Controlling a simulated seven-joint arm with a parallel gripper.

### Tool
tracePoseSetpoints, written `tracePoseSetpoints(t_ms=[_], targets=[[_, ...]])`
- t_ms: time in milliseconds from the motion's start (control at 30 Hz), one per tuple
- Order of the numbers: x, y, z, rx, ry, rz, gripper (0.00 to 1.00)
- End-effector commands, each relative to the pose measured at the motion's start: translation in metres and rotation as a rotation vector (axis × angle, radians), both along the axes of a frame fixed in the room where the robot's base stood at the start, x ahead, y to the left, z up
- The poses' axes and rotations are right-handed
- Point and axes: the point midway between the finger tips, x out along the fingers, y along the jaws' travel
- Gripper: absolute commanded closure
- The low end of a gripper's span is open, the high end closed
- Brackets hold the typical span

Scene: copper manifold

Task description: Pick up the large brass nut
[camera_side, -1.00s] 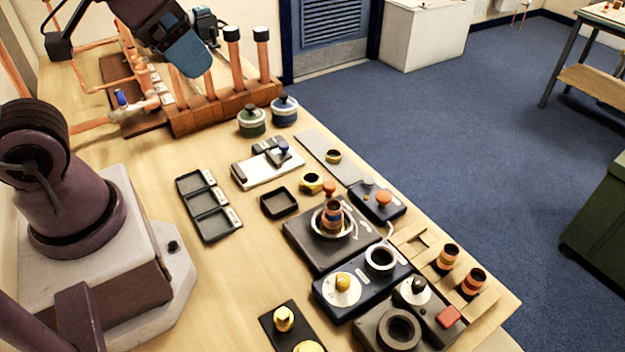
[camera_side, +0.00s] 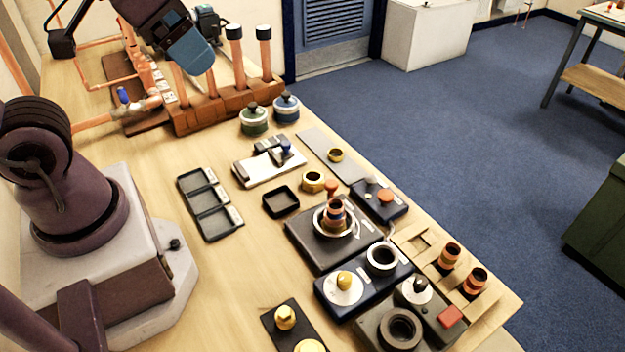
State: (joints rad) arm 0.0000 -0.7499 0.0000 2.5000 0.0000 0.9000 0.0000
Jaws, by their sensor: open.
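A brass nut (camera_side: 313,181) with a dark hole lies on the wooden bench, beside a small black tray. A smaller brass ring or nut (camera_side: 335,155) lies farther back on a grey strip. Two more brass pieces are on a dark plate at the bottom edge: a faceted, knobbed one (camera_side: 286,317) and a rounder one (camera_side: 310,346) cut off by the frame. I cannot make out my gripper's fingers in this view. Part of my arm shows at the upper left, well away from the nuts.
The black tray (camera_side: 268,205) and a three-part tray (camera_side: 188,184) stand left of the nut. Dark fixtures (camera_side: 303,246) crowd the front right. Two lidded pots (camera_side: 254,121) and a wooden rack with copper pipes (camera_side: 200,121) stand behind. Bare bench lies between trays and my base.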

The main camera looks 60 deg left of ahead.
Motion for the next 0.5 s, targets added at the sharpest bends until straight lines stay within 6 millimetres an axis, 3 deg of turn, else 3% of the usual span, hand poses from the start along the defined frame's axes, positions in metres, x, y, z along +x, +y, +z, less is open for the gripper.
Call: tracePoseSetpoints(t_ms=[133, 267, 500], targets=[[0.001, 0.0, -0.003, 0.0, 0.014, -0.001, 0.15], [0.008, 0.0, -0.019, -0.003, 0.104, -0.001, 0.15], [0.054, 0.003, -0.06, -0.055, 0.328, 0.101, 0.15]])
